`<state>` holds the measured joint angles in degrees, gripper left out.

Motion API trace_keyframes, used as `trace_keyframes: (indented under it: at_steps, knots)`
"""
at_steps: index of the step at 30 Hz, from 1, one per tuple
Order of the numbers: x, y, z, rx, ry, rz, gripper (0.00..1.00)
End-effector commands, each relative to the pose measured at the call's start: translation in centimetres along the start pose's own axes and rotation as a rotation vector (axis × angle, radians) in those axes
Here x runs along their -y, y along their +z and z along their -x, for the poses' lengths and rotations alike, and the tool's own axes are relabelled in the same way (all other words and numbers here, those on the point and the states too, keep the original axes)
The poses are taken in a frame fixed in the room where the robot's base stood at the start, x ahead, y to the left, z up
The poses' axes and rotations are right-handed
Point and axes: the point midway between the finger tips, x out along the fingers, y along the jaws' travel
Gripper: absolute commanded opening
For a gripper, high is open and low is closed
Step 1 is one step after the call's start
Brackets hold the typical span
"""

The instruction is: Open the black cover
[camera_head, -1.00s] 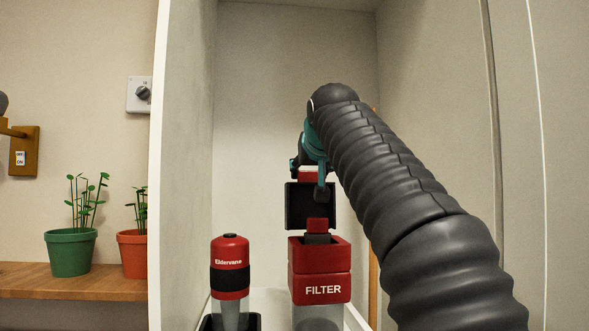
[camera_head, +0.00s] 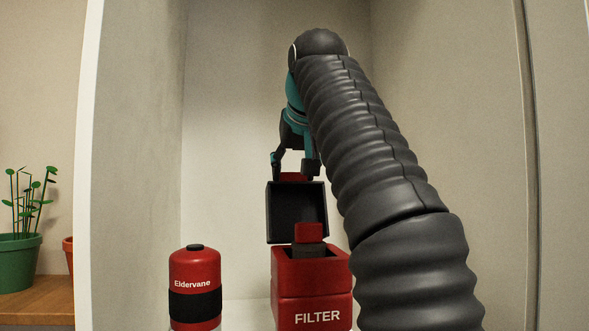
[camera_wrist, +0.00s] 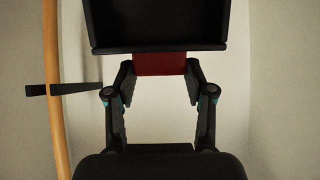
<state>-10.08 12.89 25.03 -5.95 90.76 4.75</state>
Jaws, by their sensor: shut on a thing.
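The black cover (camera_head: 297,212) stands raised, about upright, at the back of the red filter box (camera_head: 312,307). The box's top is open, and a red and dark piece (camera_head: 309,236) shows inside it. My gripper (camera_head: 292,172) is above the cover's top edge, shut on the red tab of the cover (camera_head: 293,177). In the wrist view the cover (camera_wrist: 158,24) fills the top middle, with its red tab (camera_wrist: 159,64) between the fingers of my gripper (camera_wrist: 160,75). The cover's hinge is hard to make out.
A red bottle with a black band (camera_head: 195,285) stands left of the filter box. White cupboard walls (camera_head: 130,170) enclose the space on both sides. A potted plant (camera_head: 18,258) is on a wooden shelf outside, at left. A wooden pole (camera_wrist: 52,120) shows in the wrist view.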

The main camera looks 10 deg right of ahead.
Motion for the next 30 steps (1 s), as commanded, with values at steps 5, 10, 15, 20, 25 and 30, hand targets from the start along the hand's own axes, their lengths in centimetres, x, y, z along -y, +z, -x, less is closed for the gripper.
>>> trace_keyframes:
  at_steps: [5,10,15,20,25,30]
  knots:
    - [0.0,-0.2,-0.2,-0.004,0.002,0.001,0.00]
    - [0.1,-0.1,-0.3,-0.001,0.001,0.001,0.79]
    - [0.1,0.0,-0.3,0.001,0.001,0.001,0.79]
    - [0.0,0.0,-0.2,0.002,0.001,0.001,0.79]
    - [0.0,-0.1,0.2,-0.001,0.002,0.000,0.79]
    - [0.0,-0.1,0.9,-0.001,0.002,0.000,0.79]
